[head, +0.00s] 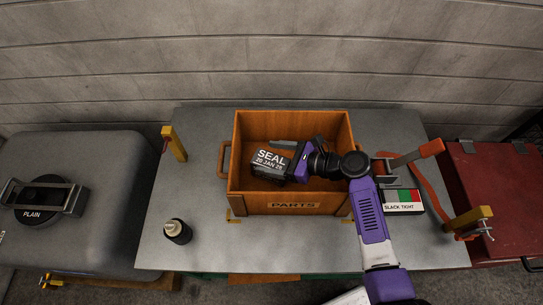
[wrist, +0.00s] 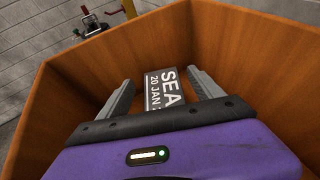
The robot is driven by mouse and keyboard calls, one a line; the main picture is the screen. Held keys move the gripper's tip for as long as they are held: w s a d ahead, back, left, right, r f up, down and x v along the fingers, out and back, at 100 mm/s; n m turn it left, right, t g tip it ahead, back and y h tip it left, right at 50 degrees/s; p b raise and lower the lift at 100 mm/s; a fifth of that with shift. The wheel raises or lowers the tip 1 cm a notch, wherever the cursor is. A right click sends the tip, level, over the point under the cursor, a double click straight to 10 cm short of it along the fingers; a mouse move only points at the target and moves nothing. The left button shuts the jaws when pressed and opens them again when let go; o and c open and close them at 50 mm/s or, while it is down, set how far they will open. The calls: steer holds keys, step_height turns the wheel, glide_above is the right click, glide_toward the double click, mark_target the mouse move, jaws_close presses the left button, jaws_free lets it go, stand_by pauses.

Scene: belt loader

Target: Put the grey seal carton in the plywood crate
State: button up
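The plywood crate (head: 241,152), marked PARTS on its front, stands open on the grey table. The grey seal carton (head: 270,161), with a dark label reading SEAL, is inside the crate's walls in its left half. In the wrist view the carton (wrist: 162,88) shows between my two fingers, with a gap on the left finger's side. My gripper (head: 285,158) reaches into the crate from the right with its fingers spread. It also shows in the wrist view (wrist: 160,88). The carton's underside is hidden, so I cannot see what it rests on.
A dark bottle (head: 177,231) stands front left of the crate. A box marked SLACK TIGHT (head: 403,203) and an orange strap with a ratchet handle (head: 415,154) lie to the right. Yellow clamps (head: 174,143) stand at the table's sides. A red case (head: 495,190) is at far right.

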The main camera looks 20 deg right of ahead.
steer(key=shift+s+f, duration=0.1)
steer(key=shift+f, duration=0.1)
steer(key=shift+r, duration=0.25)
steer(key=r+v, duration=0.1)
steer(key=v, duration=1.1)
